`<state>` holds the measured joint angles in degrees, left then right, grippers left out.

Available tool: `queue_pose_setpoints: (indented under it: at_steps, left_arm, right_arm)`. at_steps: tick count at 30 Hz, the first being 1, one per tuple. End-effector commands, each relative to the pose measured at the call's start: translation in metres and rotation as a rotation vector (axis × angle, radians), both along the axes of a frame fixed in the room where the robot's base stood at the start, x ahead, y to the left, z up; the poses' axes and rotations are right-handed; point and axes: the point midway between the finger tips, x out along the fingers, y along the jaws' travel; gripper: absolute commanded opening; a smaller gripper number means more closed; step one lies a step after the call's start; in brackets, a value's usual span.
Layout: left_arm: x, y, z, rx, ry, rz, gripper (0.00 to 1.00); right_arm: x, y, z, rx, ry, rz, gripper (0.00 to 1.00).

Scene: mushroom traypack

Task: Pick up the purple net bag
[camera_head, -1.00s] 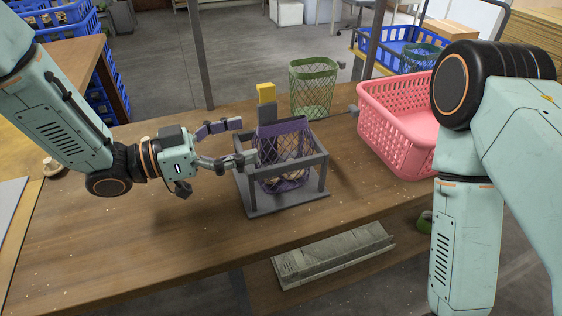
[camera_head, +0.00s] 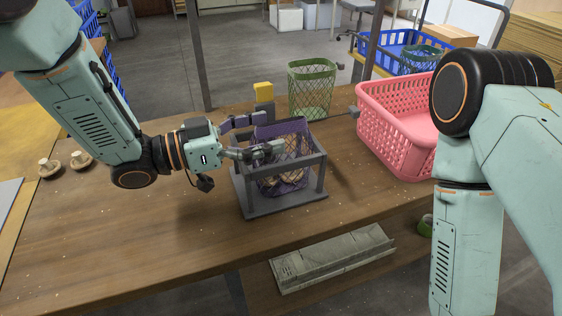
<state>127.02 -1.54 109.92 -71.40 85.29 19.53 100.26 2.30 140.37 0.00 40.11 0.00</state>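The purple net bag (camera_head: 292,131) stands upright inside a grey metal frame holder (camera_head: 281,205) on the wooden table, with pale brown contents low in it. My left gripper (camera_head: 272,132) reaches in from the left at the bag's upper left side. Its fingers are spread, one toward the back of the bag's rim and one across its front. The far fingertip is partly hidden by the bag, and I cannot tell whether either finger touches the net. My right arm shows at the right, but its gripper is out of view.
A green mesh basket (camera_head: 311,88) stands behind the holder, and a yellow block (camera_head: 263,90) tops a grey post behind it. A pink crate (camera_head: 398,127) is at the right. Mushrooms (camera_head: 81,160) lie at the left. The front left table is clear.

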Motion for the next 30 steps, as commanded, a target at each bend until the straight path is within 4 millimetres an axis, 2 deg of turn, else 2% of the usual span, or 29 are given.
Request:
queue_pose_setpoints:
  at_steps: [1,11,17,22,30]
  left_arm:
    - [0.0,0.0,0.0,0.0,0.0,0.0,0.61]
    - [0.0,0.0,0.0,-0.001,-0.001,0.0,0.34]
    - [0.0,0.0,0.001,-0.001,-0.001,0.0,0.34]
    - [0.0,0.0,0.009,0.0,-0.002,0.0,0.34]
    - [0.0,0.0,0.048,0.0,-0.003,0.0,0.34]
  right_arm:
    - [0.0,0.0,0.0,0.0,0.0,0.0,0.4]
    - [0.0,0.0,0.0,0.0,0.0,0.0,0.4]
    - [0.0,0.0,0.0,0.0,0.0,0.0,0.4]
    - [0.0,0.0,0.004,0.0,0.0,0.0,0.4]
    - [0.0,0.0,0.019,0.0,0.0,0.0,0.4]
